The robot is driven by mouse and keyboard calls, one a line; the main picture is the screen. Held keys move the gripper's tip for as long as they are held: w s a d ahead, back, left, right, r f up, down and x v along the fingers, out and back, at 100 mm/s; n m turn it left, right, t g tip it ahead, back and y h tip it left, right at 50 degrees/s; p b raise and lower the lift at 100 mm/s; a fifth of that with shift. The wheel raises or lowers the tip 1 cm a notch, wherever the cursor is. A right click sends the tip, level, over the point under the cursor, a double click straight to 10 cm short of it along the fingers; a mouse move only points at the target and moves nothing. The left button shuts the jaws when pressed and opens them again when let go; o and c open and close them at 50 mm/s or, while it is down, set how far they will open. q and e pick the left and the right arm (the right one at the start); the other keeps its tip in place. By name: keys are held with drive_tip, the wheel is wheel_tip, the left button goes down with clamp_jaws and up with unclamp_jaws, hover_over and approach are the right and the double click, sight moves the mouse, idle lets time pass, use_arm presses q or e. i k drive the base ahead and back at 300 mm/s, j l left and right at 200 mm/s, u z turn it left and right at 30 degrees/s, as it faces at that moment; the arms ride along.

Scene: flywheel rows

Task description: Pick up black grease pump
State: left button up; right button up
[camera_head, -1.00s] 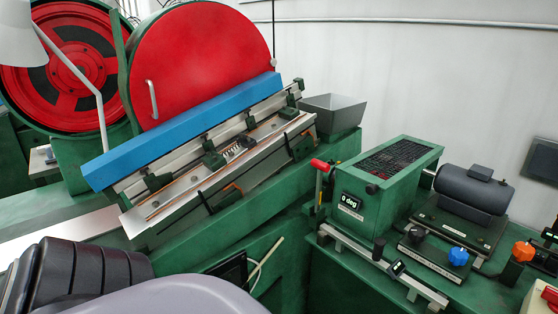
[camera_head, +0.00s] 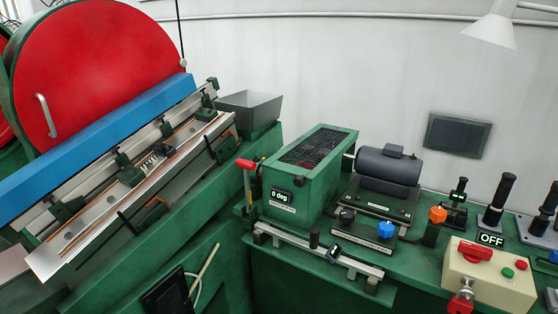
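I cannot tell for sure which thing is the black grease pump. A black upright cylinder on a grey base (camera_head: 497,202) stands on the green bench at the right, behind the OFF sign. A similar black upright cylinder (camera_head: 546,208) stands at the right edge, partly cut off. A smaller black upright piece with a knob (camera_head: 456,203) stands to their left. Neither of my grippers shows in the head view.
A control box (camera_head: 488,274) with a red switch and buttons stands at the front right. A dark motor (camera_head: 388,168) and a green box reading 0 deg (camera_head: 318,170) fill the bench's middle. A red wheel (camera_head: 100,70) and blue bar (camera_head: 100,143) are left.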

sight(505, 186)
drive_tip(key=z, duration=1.3)
drive_tip(key=j+z, duration=0.2)
drive_tip(key=z, duration=0.15)
drive_tip(key=i+j+z, duration=0.1)
drive_tip(key=z, duration=0.2)
drive_tip(key=j, duration=0.1)
